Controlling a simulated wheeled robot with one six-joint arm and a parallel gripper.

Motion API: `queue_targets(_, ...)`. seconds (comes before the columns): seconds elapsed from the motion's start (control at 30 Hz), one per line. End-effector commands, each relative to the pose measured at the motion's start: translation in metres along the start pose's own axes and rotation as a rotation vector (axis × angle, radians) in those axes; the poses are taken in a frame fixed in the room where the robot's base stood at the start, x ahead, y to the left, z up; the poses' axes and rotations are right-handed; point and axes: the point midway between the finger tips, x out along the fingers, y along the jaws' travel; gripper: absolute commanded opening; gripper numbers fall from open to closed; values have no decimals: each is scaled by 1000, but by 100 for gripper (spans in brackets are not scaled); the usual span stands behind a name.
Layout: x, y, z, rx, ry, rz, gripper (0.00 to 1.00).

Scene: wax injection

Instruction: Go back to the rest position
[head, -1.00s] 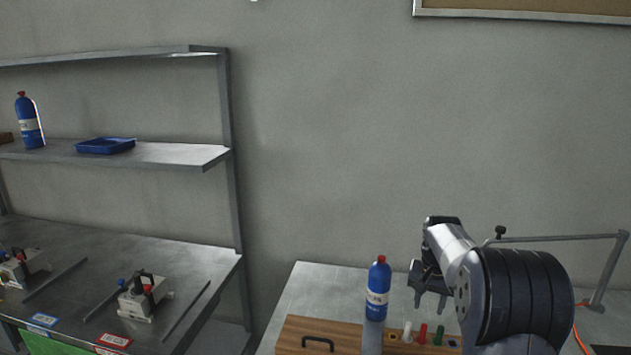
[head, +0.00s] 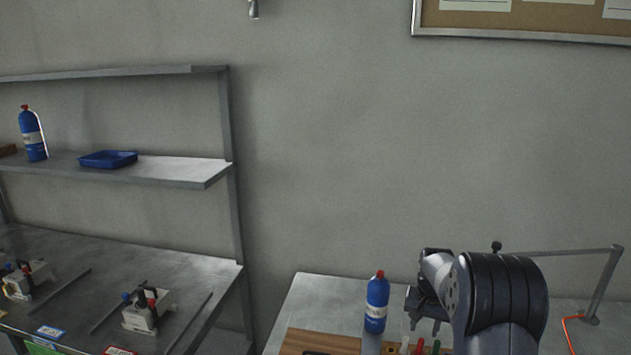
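My gripper (head: 425,312) is at the lower right in the head view, above the right-hand table, with its fingers pointing down. The fingers look parted and nothing shows between them. A blue bottle with a red cap (head: 377,302) stands upright just left of my gripper, apart from it. A wooden block (head: 322,341) on the table lies below and left of the gripper, cut by the bottom edge of the view. Red and green handles (head: 419,346) show at the block's right part, under my gripper.
At left is a metal bench (head: 190,275) with clamped moulds (head: 147,310) between rails. A shelf (head: 190,172) above it holds a blue tray (head: 108,159) and another blue bottle (head: 33,134). A metal stand with a horizontal rod (head: 600,285) is at right.

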Motion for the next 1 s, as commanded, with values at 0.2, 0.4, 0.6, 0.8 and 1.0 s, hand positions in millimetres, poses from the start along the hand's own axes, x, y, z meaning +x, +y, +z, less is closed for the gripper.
queue_targets(0.2,-40,0,-5,-1,2,-1,39)
queue_targets(0.4,-17,-16,25,-87,-3,-11,39)
queue_targets(0.6,-4,-30,57,-162,-3,-21,39)
queue_targets(0.8,8,-41,88,-233,-2,-29,39)
queue_targets(1.0,16,-46,111,-284,-2,-35,39)
